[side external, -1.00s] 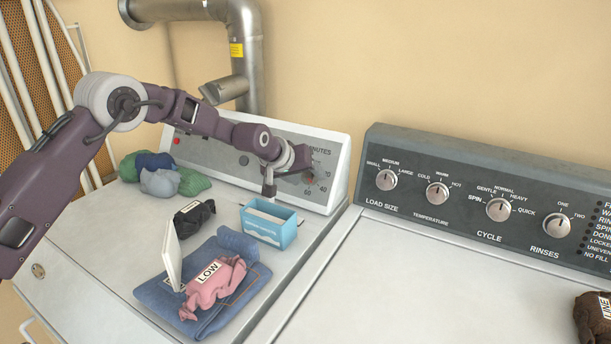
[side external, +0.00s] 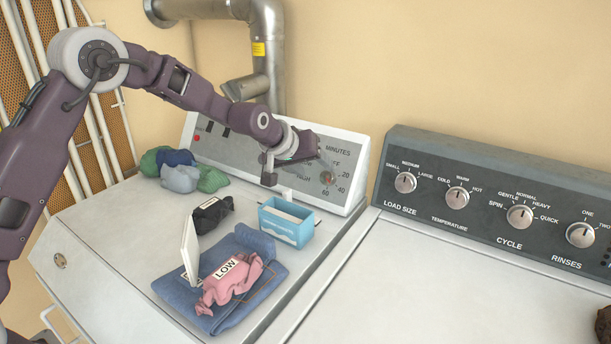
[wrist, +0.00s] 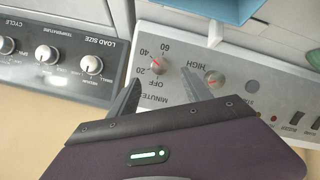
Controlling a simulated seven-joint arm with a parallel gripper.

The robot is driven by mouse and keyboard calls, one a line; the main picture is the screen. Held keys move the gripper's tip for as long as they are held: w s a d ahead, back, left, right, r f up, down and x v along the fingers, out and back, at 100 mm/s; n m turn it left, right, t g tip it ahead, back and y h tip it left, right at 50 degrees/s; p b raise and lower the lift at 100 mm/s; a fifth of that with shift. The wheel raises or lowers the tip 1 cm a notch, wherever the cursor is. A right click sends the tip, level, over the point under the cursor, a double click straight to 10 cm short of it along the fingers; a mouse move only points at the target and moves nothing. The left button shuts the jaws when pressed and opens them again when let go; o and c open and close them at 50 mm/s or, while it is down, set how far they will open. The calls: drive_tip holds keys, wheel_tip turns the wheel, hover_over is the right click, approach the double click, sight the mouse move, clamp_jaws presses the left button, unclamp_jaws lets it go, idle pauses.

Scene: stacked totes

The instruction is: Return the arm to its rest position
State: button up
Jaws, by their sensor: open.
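My gripper (side external: 325,163) is open and empty, raised above the left machine in front of its control panel (side external: 345,195). In the wrist view, my gripper's two fingers (wrist: 159,75) are apart, with nothing between them but the view of the panel. Behind the fingertips are a timer knob (wrist: 156,70) and a heat knob (wrist: 213,80). In the side view, the fingers partly overlap the panel, and I cannot tell the exact gap to it.
An open blue box (side external: 288,228) stands below my gripper. A folded blue towel (side external: 180,292) carries a pink cloth bundle (side external: 238,283) labelled LOW. A white upright panel (side external: 190,247) and a black bundle (side external: 208,215) are beside it. Several coloured bundles (side external: 180,179) lie behind. The right machine's top (side external: 410,285) is mostly clear.

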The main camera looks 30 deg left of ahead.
drive_tip(key=s+a+r+m+g, duration=0.1)
drive_tip(key=s+r, duration=0.5)
drive_tip(key=s, duration=0.4)
drive_tip(key=s+a+r+m+g, duration=0.1)
drive_tip(key=s+r+m, duration=0.1)
drive_tip(key=s+r, duration=0.7)
drive_tip(key=s+f+m+g, duration=0.1)
drive_tip(key=s+f, duration=0.2)
drive_tip(key=s, duration=1.1)
drive_tip(key=s+a+f+m, duration=0.1)
drive_tip(key=s+f, duration=0.2)
drive_tip(key=s, duration=1)
drive_tip(key=shift+s+a+g+y, duration=0.25)
drive_tip(key=shift+s+g+y, duration=0.05)
drive_tip(key=shift+s+g, duration=0.1)
